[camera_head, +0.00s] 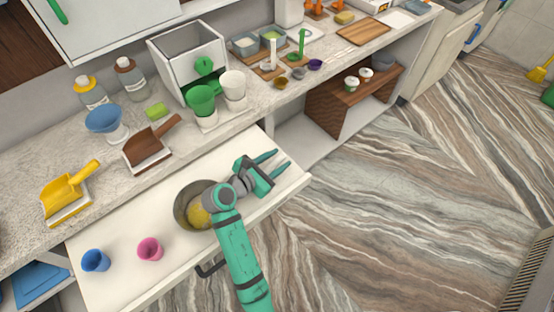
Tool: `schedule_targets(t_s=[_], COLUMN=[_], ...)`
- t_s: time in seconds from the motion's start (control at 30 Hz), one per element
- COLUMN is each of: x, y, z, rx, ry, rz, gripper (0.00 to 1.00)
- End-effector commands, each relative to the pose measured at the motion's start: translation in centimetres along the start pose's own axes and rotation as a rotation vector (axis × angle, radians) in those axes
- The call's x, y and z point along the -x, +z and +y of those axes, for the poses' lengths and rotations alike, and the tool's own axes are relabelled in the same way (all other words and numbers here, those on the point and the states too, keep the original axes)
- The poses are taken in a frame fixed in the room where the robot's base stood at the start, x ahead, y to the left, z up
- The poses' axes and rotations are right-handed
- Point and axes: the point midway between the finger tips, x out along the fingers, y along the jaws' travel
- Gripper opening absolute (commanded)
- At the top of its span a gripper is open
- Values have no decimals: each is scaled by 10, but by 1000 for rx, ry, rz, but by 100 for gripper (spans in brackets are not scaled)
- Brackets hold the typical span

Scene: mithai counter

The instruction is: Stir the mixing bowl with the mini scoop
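The mixing bowl (181,210), dark metal with yellow contents, stands on a white pull-out board and is partly hidden by my arm. A yellow scoop (64,189) rests in a white holder at the counter's left. A brown scoop (147,146) rests in another white holder behind the bowl. I cannot tell which scoop is the mini scoop. My gripper (280,159) is to the right of the bowl, near the board's right end. Its two teal fingers are apart, with nothing visible between them.
A blue cup (95,260) and a pink cup (150,249) stand on the board (117,282) left of the bowl. A blue bowl (103,119), bottles, green cup (201,101) and white cup (233,86) crowd the counter. Open floor lies to the right.

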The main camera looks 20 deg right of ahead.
Motion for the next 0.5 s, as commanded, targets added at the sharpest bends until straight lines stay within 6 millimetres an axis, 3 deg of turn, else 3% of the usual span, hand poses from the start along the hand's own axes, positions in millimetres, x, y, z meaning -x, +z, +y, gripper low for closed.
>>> schedule_targets(t_s=[0.27, 0.5], x=[3, 41], y=[-1, -4], z=[0, 1], rx=[0, 1], ry=[2, 6], rz=[0, 1], gripper=[38, 38])
